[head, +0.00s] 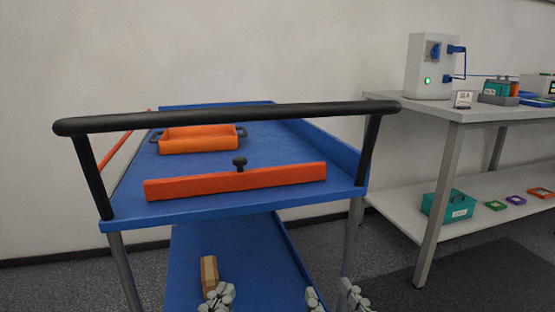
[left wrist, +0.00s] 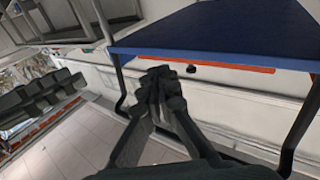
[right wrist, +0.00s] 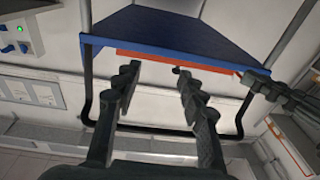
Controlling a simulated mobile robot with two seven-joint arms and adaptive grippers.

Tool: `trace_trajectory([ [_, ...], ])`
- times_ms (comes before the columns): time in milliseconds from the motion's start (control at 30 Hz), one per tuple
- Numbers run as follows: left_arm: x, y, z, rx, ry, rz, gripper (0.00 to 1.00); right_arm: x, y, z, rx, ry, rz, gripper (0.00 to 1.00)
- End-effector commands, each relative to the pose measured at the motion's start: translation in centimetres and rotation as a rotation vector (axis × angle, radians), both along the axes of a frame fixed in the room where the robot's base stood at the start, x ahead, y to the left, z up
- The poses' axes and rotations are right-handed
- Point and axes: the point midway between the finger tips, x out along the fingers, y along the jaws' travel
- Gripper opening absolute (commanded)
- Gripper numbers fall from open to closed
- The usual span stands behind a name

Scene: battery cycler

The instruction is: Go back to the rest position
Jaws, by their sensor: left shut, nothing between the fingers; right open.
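My left gripper (head: 219,297) is at the bottom edge of the head view, in front of the blue cart. In the left wrist view its fingers (left wrist: 160,85) are together with nothing between them. My right gripper (head: 334,299) is at the bottom edge of the head view, to the right of the left one. In the right wrist view its fingers (right wrist: 155,80) are spread apart and empty. Both grippers appear apart from the cart. Most of both arms is hidden below the head view.
The blue cart (head: 258,206) with a black handle (head: 230,117) stands ahead, holding an orange tray (head: 198,144). A brown block (head: 208,270) shows beside my left gripper. A bench (head: 480,113) at right carries a white device (head: 428,65); a teal bin (head: 446,206) sits below.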

Motion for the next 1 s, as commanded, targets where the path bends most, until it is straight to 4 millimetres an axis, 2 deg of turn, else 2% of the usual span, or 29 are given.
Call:
trace_trajectory([
  [167, 1.1, 2.0, -6.1, 0.105, 0.232, 0.038, 0.0, 1.1, -2.0, -6.1, -0.106, 0.232, -0.039, 0.41],
  [200, 1.1, 2.6, -7.8, 0.132, 0.295, 0.049, 0.0, 1.1, -2.6, -7.8, -0.131, 0.294, -0.05, 0.41],
  [267, 0.9, 3.9, -10.5, 0.175, 0.399, 0.069, 0.0, 0.9, -3.9, -10.5, -0.173, 0.399, -0.071, 0.41],
  [333, 0.1, 5.9, -14.1, 0.229, 0.544, 0.099, 0.0, 0.1, -5.9, -14.1, -0.228, 0.543, -0.1, 0.41],
  [433, -2.4, 9.7, -19.5, 0.311, 0.787, 0.151, 0.0, -2.4, -9.7, -19.4, -0.31, 0.786, -0.153, 0.41],
  [500, -4.9, 12.3, -22.6, 0.357, 0.949, 0.187, 0.0, -4.9, -12.3, -22.5, -0.357, 0.949, -0.19, 0.41],
  [600, -8.3, 15.3, -25.6, 0.405, 1.138, 0.231, 0.0, -8.3, -15.4, -25.5, -0.405, 1.138, -0.233, 0.41],
  [700, -11.0, 17.3, -27.2, 0.431, 1.265, 0.26, 0.0, -11.0, -17.3, -27.2, -0.432, 1.264, -0.262, 0.41],
  [800, -12.4, 18.2, -28.0, 0.444, 1.329, 0.274, 0.0, -12.4, -18.3, -27.9, -0.444, 1.329, -0.277, 0.41],
  [1000, -12.8, 18.5, -28.3, 0.447, 1.347, 0.278, 0.0, -12.8, -18.5, -28.3, -0.447, 1.346, -0.28, 0.41],
])
